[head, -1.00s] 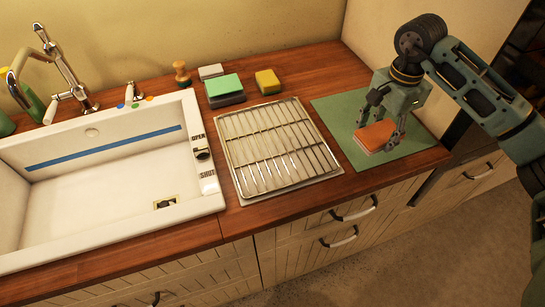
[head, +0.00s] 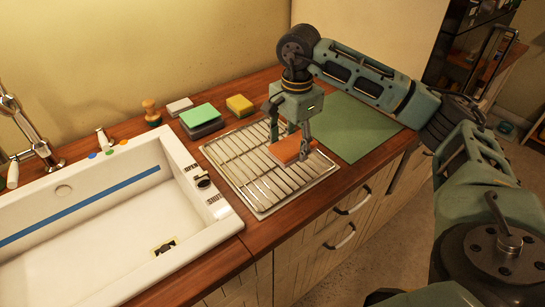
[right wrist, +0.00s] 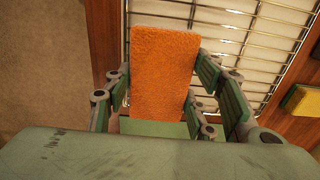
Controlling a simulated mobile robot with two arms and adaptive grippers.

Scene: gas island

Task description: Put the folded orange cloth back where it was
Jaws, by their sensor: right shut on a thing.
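The folded orange cloth (head: 286,149) is a small orange block in the fingers of my right gripper (head: 293,150). In the head view it is over the right part of the wire rack (head: 240,165); I cannot tell whether it touches the bars. In the right wrist view the cloth (right wrist: 165,72) lies between the two fingers of my right gripper (right wrist: 168,100), with the rack (right wrist: 262,38) behind it. The green mat (head: 350,128) lies bare to the right of the rack. My left gripper is not in view.
A white sink (head: 100,225) with a tap (head: 25,125) stands left of the rack. Behind the rack are green and dark sponges (head: 200,117), a yellow sponge (head: 240,105), a white block (head: 179,106) and a wooden-handled brush (head: 151,110). The counter's front edge is close to the rack.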

